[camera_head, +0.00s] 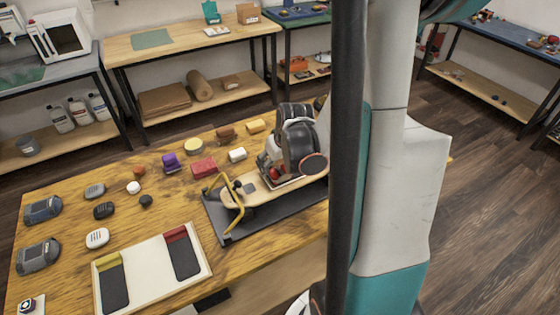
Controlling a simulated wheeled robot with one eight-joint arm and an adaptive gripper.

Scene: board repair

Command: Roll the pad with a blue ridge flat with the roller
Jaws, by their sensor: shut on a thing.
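My gripper (280,172) is over the right part of a wooden board (258,193), which lies on a dark mat (279,215). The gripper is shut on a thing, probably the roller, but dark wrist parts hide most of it. Something red and pale shows under the gripper, too small to tell apart. A white tray (144,262) at the front holds a dark pad with a yellow ridge (113,285) and one with a red ridge (182,254).
A yellow curved bar (231,192) stands over the board's left end. A purple item (171,162), a red block (204,167) and a white block (238,155) stand behind the mat. Several dark and pale objects lie at left. Bare wood separates them from the tray.

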